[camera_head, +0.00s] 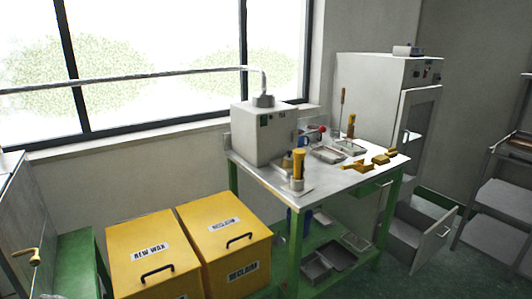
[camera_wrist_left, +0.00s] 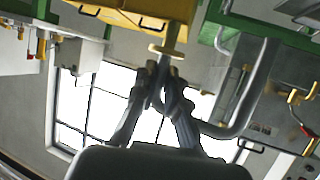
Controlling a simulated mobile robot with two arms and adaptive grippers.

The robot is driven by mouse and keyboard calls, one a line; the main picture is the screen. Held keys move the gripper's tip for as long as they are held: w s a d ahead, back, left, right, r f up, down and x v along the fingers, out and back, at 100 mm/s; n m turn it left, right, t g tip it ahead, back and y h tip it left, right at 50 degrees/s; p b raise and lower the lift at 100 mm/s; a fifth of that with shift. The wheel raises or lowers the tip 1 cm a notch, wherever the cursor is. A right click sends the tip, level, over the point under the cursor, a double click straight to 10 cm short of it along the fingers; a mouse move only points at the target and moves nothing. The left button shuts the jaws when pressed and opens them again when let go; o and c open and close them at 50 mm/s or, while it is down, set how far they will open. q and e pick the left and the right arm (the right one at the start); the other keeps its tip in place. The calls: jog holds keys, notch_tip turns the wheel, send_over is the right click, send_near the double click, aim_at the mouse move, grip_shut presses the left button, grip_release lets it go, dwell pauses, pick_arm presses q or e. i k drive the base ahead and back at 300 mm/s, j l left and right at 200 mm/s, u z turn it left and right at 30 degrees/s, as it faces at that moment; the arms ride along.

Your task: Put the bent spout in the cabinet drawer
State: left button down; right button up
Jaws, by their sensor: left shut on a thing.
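In the left wrist view my left gripper (camera_wrist_left: 163,85) is shut on a piece with a flat brass-coloured disc (camera_wrist_left: 167,51) and a narrow stem, which I take for the bent spout. Its lower part is hidden between the fingers, and its bend is not clear. The grey cabinet (camera_head: 370,75) stands at the right of the head view. Its low drawer (camera_head: 420,234) is pulled open towards the right front, and I see no contents in it. Neither gripper shows in the head view.
A green-legged table (camera_head: 265,182) carries the white injector (camera_head: 262,134) and small tools. Two yellow bins (camera_head: 150,258) stand left of it. A shelf rack (camera_head: 500,200) stands right of the drawer. In the wrist view a grey bent pipe (camera_wrist_left: 252,90) passes beside my fingers.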

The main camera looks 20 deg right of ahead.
aim_at(399, 234)
jog(key=i+l+z, duration=0.25)
jog(key=l+z, duration=0.2)
jog(key=i+l+z, duration=0.35)
jog(key=l+z, duration=0.15)
jog(key=i+l+z, duration=0.3)
jog(key=z, duration=0.15)
jog(key=i+l+z, duration=0.1)
jog(key=i+z, duration=0.5)
jog(key=i, duration=1.9)
jog(key=i+l+u, duration=0.15)
jog(key=i, duration=0.85)
